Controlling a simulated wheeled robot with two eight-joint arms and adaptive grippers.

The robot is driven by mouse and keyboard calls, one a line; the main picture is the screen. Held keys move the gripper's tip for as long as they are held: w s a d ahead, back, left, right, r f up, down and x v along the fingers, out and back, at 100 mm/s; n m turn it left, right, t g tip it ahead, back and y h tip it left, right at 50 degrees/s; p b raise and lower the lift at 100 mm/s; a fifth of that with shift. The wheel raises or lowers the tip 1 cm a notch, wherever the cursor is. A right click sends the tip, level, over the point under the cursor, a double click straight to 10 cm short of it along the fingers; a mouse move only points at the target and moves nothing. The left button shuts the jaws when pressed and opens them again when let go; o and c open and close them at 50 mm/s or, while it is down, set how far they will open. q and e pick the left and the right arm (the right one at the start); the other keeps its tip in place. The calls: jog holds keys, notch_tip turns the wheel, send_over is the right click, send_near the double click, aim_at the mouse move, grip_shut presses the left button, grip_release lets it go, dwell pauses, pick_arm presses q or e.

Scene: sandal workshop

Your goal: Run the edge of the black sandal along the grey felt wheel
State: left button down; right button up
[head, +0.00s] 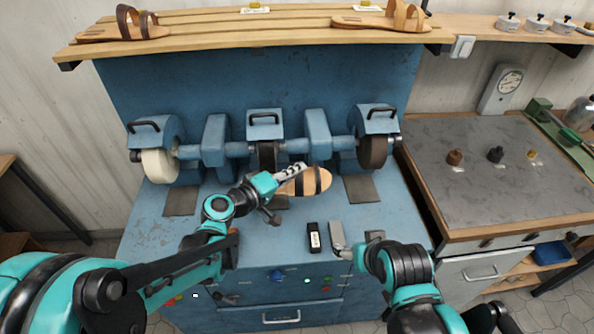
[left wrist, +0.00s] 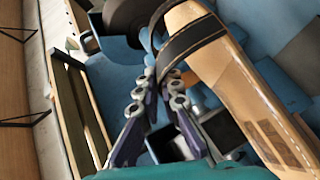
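The black sandal (head: 318,181), a tan sole with black straps, is in front of the machine's middle wheel. My left gripper (head: 298,168) is at its left edge. In the left wrist view the two fingers (left wrist: 160,75) close on the sandal's near edge beside a black strap (left wrist: 190,40); the exact contact is partly hidden. The middle wheel (head: 267,155), dark grey, is partly behind my left gripper. A dark round wheel (left wrist: 128,14) is close to the sandal in the wrist view. My right gripper (head: 352,243) is low over the bench front; its fingers are unclear.
A cream wheel (head: 159,166) is on the left and a dark brown wheel (head: 372,153) on the right. A black block with a white label (head: 313,239) lies by my right gripper. A shelf (head: 260,27) with tan sandals runs above. A grey-topped table (head: 500,185) stands right.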

pick_arm(q)
jog(key=shift+a, duration=0.2)
jog(key=shift+a, duration=0.65)
dwell(0.4)
jog(key=shift+s+a, duration=0.15)
jog(key=shift+a, duration=0.1)
dwell(0.3)
jog(key=shift+s+a, duration=0.35)
jog(key=shift+a, duration=0.25)
jog(key=shift+w, duration=0.25)
dwell(1.2)
jog(key=shift+s+a, duration=0.1)
jog(key=shift+a, duration=0.1)
jog(key=shift+s+a, duration=0.2)
jog(key=shift+a, duration=0.25)
